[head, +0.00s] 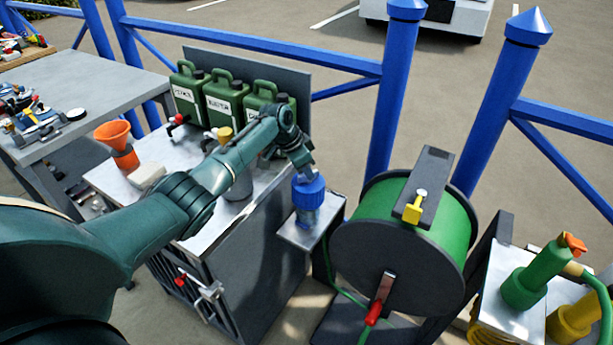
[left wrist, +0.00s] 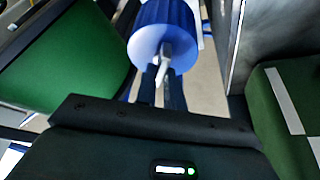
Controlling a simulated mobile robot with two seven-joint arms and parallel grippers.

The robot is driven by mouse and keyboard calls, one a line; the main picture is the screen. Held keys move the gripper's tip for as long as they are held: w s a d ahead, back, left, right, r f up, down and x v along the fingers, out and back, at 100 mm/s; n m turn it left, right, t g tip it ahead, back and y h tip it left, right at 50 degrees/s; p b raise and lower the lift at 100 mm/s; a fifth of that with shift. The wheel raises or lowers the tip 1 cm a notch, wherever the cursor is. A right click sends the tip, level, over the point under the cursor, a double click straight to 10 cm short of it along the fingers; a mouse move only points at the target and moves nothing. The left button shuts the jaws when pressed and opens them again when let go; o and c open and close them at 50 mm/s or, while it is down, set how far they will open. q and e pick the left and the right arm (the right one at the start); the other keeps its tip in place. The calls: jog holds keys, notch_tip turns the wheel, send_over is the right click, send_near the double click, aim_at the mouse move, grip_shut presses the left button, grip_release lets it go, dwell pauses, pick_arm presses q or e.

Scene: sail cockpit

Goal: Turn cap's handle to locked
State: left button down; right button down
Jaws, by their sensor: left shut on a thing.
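The blue cap (head: 309,192) sits on a blue and clear fitting on a small metal shelf beside the grey cabinet. Its ribbed side and pale blue face also show in the left wrist view (left wrist: 150,48). A small silver handle (left wrist: 166,58) stands out from the middle of that face. My left gripper (head: 307,172) is at the top of the cap. In the left wrist view its two dark fingers (left wrist: 162,82) are shut on the handle, one on each side. The fingers hide the handle's lower part, and I see no lock mark. My right gripper is in neither view.
A green hose reel (head: 405,240) with a red crank stands close to the right of the cap. Blue railings (head: 388,90) run behind.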

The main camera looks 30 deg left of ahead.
pick_arm(q)
jog(key=shift+f+m+b, duration=0.15)
jog(key=shift+m+b, duration=0.4)
jog(key=shift+m, duration=0.05)
jog(key=shift+m+g+h+b, duration=0.3)
jog(key=shift+m+b, duration=0.1)
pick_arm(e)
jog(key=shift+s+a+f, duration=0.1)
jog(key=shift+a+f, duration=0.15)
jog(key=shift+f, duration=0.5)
pick_arm(q)
jog(key=shift+m, duration=0.3)
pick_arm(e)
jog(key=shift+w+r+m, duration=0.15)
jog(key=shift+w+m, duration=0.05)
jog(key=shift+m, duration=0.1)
pick_arm(q)
jog(key=c, duration=1.5)
grip_release()
jog(key=shift+a+r, duration=0.1)
jog(key=shift+r, duration=0.1)
